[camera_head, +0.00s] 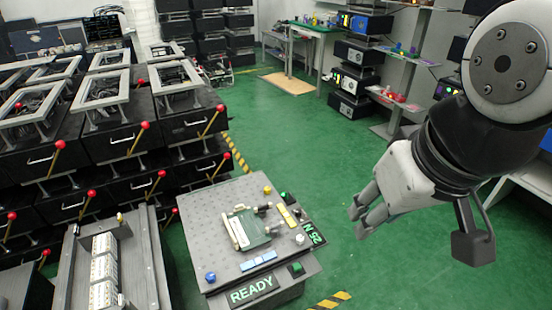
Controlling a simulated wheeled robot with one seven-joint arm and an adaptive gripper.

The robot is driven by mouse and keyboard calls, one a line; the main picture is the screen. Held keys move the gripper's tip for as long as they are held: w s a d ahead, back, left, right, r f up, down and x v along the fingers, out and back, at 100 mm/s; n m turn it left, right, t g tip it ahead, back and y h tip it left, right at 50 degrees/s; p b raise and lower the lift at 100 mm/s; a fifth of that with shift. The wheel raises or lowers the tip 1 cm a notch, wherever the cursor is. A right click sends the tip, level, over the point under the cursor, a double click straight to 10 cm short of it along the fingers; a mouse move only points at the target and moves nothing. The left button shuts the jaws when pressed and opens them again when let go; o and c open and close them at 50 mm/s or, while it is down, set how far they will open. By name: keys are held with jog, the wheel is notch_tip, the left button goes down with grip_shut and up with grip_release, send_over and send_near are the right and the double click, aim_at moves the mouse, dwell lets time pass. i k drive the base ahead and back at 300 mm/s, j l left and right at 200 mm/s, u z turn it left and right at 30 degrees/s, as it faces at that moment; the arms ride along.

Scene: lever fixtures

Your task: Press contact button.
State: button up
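A grey pedestal with a perforated top (191,219) stands at the lower middle of the head view. It bears a green board (252,228) with small dark and light parts. Around the board are a blue round button (210,277), a yellow one (267,190), a pale knob (300,239) and two green buttons (296,268) in dark housings. I cannot tell which is the contact button. My gripper (357,222) is to the right of the pedestal, apart from it. Its fingers look apart, with nothing visible between them.
A "READY" display (254,290) and a "25 N" display (314,236) are on the pedestal's edges. Black drawer units with red-tipped levers (145,125) fill the left. A grey fixture (145,265) stands close to the pedestal's left. Green floor (310,140) is clear behind the pedestal.

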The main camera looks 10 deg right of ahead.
aim_at(296, 267)
jog(key=i, duration=0.55)
jog(key=k+j+z, duration=0.25)
jog(key=j, duration=0.2)
jog(key=k+j+z, duration=0.25)
jog(key=i+j, duration=0.15)
jog(key=i, duration=0.35)
jog(key=k+j+z, duration=0.25)
jog(key=j, duration=0.25)
jog(key=k+j+z, duration=0.25)
jog(key=k+j, duration=0.1)
jog(key=j, duration=0.1)
